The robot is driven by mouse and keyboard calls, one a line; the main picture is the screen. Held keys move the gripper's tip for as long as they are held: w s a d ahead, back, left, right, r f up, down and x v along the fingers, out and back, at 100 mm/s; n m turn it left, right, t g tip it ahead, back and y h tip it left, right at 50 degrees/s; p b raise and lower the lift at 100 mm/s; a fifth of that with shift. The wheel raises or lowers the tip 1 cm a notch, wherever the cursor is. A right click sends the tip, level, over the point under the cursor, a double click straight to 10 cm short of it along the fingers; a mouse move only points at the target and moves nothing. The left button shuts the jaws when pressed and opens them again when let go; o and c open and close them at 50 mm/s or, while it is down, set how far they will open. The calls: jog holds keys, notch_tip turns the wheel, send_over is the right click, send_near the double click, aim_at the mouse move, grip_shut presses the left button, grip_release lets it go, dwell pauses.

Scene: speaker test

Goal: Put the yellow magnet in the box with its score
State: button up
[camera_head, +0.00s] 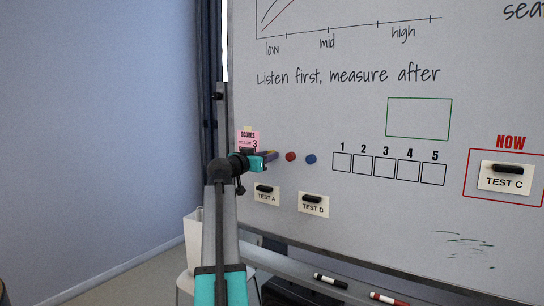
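My gripper (271,156) reaches up to the whiteboard, just left of a red magnet (290,157) and a blue magnet (311,159). Its fingers are small and seen from behind, so I cannot tell whether they are open or shut. A yellowish-brown patch shows at the fingertips; I cannot make out a yellow magnet there. A pink score note (249,138) reads "SCORES" and "YELLOW 3"; my arm hides its lower part. A row of square boxes numbered 1 to 5 is drawn on the board, with box 3 (386,167) in the middle. The boxes look empty.
Test A (266,196) and Test B (313,206) cards hang below under black clips. The Test C card (504,183) hangs inside a red frame marked "NOW". Markers, one black (330,281), lie on the tray below. The board between the blue magnet and the boxes is clear.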

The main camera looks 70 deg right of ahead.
jog(key=c, duration=0.4)
jog(key=shift+f+b, duration=0.1)
jog(key=shift+b, duration=0.45)
jog(key=shift+a, duration=0.2)
jog(key=shift+w+a, duration=0.1)
jog(key=shift+a, duration=0.2)
jog(key=shift+b+v, duration=1.3)
jog(key=shift+v, duration=1.7)
dwell(0.5)
